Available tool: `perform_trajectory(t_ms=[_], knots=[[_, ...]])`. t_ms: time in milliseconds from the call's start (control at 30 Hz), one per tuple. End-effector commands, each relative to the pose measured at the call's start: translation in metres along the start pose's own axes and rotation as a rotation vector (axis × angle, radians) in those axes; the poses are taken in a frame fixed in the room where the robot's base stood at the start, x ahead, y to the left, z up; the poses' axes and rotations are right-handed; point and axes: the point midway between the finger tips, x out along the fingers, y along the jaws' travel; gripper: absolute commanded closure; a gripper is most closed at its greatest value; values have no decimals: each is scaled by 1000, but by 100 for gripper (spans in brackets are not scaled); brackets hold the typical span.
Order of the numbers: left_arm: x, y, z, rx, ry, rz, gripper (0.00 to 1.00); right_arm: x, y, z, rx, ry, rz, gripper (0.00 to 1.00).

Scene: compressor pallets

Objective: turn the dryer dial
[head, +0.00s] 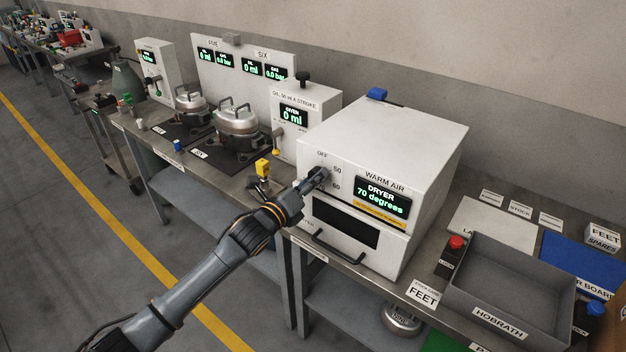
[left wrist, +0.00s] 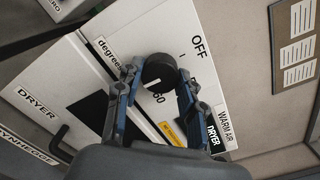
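The dryer (head: 400,140) is a white box labelled WARM AIR, and its green display (head: 382,197) reads 70 degrees. Its dial (left wrist: 157,72) is a round black knob on the front panel, with OFF and 60 printed near it in the left wrist view. My left gripper (head: 319,176) is at the dial, its tips hiding most of it in the head view. In the left wrist view my left gripper (left wrist: 159,76) has one finger on each side of the dial, partly closed and apparently touching it. My right gripper is out of view.
Below the display is a dark window with a door handle (head: 338,248). A yellow-topped part (head: 263,168) stands left of the dryer, close to my left arm. A grey HOBRATH tray (head: 506,318) and a red-topped block (head: 453,252) lie to the right. The aisle floor is clear.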

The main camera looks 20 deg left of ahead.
Motion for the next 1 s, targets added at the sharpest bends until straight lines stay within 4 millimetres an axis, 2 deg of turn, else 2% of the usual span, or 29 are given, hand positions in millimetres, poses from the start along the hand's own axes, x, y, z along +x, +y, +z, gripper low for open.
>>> perform_trajectory(t_ms=[33, 100, 367, 567, 1000], knots=[[0, 0, 0, 0, 0, 1, 81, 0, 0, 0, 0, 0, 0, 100], [0, 0, 0, 0, 0, 1, 93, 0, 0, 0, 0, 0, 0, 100], [0, 0, 0, -18, 0, 1, 93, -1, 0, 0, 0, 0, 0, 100], [0, 0, 1, -98, 2, 3, 93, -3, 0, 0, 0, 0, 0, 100], [0, -2, 2, -477, 11, 12, 93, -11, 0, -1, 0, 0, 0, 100]])
